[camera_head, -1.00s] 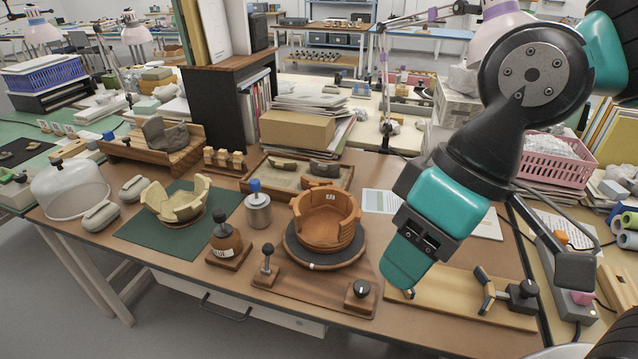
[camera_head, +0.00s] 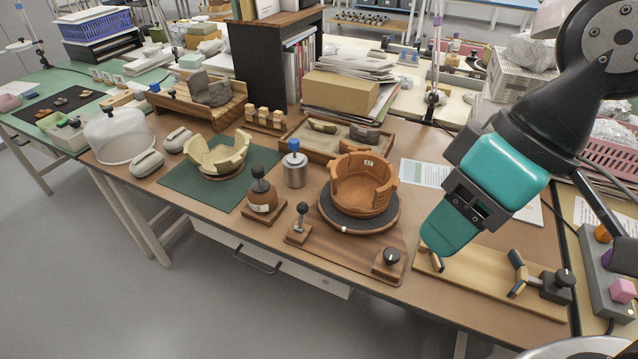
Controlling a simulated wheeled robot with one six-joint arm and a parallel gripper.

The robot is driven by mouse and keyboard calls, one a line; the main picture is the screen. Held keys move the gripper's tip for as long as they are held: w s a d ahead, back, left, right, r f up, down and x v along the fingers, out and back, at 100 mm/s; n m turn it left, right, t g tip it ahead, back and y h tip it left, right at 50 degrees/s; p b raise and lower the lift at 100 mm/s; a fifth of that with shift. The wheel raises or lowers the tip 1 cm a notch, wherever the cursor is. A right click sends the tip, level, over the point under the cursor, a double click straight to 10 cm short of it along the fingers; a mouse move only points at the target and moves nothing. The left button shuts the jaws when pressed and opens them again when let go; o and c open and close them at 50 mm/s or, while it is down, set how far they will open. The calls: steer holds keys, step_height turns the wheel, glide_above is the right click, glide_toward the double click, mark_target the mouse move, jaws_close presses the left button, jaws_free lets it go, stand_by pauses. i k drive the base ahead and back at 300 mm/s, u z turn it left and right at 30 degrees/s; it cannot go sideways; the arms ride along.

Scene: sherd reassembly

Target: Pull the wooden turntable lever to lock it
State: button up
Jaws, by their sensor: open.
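The wooden turntable (camera_head: 334,223) has a dark round top and stands on a wooden base near the table's front edge. A partly rebuilt orange-brown pot (camera_head: 360,190) sits on it, with a gap in its wall. The lever (camera_head: 301,216), a short metal stem with a black ball knob, stands nearly upright on the base's left end. My gripper (camera_head: 447,238), teal and black, points down to the right of the turntable. It is open, apart from the lever; its fingers are mostly seen from one side.
A cream bowl (camera_head: 217,155) sits on a green mat. A wooden board with clamps (camera_head: 480,280) lies below my gripper. The space before the table is clear.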

mark_target(302, 209)
steer(key=u, duration=2.1)
steer(key=i, duration=0.45)
steer(key=z, duration=1.9)
